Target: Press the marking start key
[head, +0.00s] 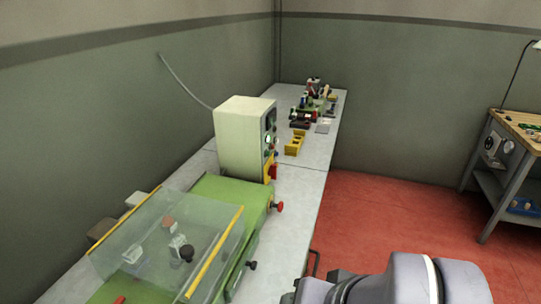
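A cream control cabinet (242,138) stands on the long grey bench. Its narrow right face carries a dark panel, a green lit round part (268,139) and several other small controls. A yellow and red part (270,172) sits low on that face. The face is seen at a steep angle, so I cannot tell which control is the marking start key. Links of my arm show at the bottom right, in front of the bench and apart from the cabinet. No gripper fingers can be made out.
A green machine (226,196) with a clear, yellow-edged cover (168,245) and protruding knobs stands in front of the cabinet. Yellow blocks (294,143) and small devices lie beyond it on the bench (308,185). Red floor (400,205) is open to the right, before a workbench (519,127).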

